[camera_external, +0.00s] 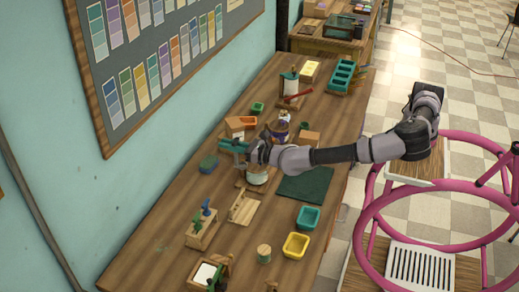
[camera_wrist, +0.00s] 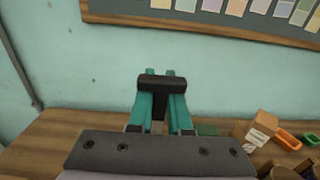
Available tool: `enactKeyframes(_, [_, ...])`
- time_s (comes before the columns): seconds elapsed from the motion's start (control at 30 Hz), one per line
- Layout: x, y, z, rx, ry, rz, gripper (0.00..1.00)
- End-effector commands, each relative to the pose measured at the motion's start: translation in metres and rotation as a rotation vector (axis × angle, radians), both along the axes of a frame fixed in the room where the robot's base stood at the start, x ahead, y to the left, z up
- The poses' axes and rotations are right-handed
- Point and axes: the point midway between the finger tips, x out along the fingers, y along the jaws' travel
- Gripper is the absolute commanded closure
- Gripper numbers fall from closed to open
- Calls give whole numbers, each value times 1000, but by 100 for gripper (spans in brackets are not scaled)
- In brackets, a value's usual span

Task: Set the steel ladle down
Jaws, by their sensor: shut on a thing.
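My gripper (camera_external: 234,147) has teal fingers and is over the left side of the long wooden table, near the wall. In the wrist view, the fingers (camera_wrist: 162,78) are close together, with a dark bar between and across them. This bar appears to be part of the steel ladle (camera_wrist: 161,84). The ladle's bowl cannot be made out in either view. A small grey shape just below the fingers in the external view is too small to identify.
A pale round pot (camera_external: 257,178) stands under my wrist. A blue-green block (camera_external: 208,163) lies left of it, and a dark green mat (camera_external: 306,184) right of it. Teal (camera_external: 308,217) and yellow (camera_external: 296,245) trays sit nearer. Wooden boxes and a bottle crowd behind my wrist.

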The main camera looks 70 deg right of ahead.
Motion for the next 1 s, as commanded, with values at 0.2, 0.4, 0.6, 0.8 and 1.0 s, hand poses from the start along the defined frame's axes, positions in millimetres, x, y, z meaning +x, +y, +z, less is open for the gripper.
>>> enactKeyframes(0.2, [-1, -1, -17, -6, -3, 7, 100])
enactKeyframes(0.4, [-3, 2, -38, -12, -6, 38, 100])
enactKeyframes(0.6, [-5, 10, -53, -7, -4, 94, 100])
enactKeyframes(0.8, [-8, 22, -63, -4, -2, 165, 100])
enactKeyframes(1.0, [-11, 37, -67, 1, -1, 252, 100])
